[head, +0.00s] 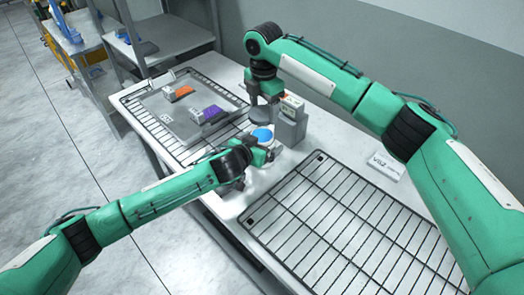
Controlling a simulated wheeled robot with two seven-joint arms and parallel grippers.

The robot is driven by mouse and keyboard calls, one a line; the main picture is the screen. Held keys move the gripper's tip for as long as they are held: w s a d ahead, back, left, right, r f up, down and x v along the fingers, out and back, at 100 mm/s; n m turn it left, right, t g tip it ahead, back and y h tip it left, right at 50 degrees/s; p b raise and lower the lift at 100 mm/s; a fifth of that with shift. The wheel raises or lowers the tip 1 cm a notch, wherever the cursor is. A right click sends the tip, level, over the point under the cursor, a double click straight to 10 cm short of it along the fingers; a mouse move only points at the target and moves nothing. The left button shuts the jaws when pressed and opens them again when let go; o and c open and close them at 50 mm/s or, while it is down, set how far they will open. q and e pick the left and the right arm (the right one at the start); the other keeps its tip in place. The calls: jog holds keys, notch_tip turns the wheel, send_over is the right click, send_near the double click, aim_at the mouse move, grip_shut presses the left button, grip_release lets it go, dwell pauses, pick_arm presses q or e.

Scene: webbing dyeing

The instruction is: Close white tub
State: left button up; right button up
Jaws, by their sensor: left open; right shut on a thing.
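A small round tub (262,135), its top showing bright blue, stands on the white table between the two racks. Its walls are mostly hidden, so I cannot tell that they are white. My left gripper (266,155) is open, low at the near side of the tub; I cannot tell whether it touches it. My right gripper (262,99) is shut on a dark grey round lid (261,116), just behind the tub. The lid looks apart from the blue top. The fingertips are small and partly hidden.
A grey box (289,127) with small packs on top stands right of the tub. A grey tray (165,126) with orange (182,91) and purple (211,112) items lies on the left rack. The right wire rack (345,215) is empty. A white labelled block (385,165) lies behind it.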

pick_arm(q)
jog(key=c, duration=1.5)
jog(key=shift+o, duration=0.2)
pick_arm(e)
send_over(264, 135)
jog(key=shift+w+a+f, duration=0.1)
jog(key=shift+f, duration=2.35)
jog(key=shift+f, duration=0.15)
jog(key=shift+f, duration=0.75)
jog(key=shift+f, duration=0.55)
pick_arm(q)
jog(key=c, duration=0.5)
pick_arm(e)
jog(key=m, duration=0.6)
jog(key=shift+m, duration=0.4)
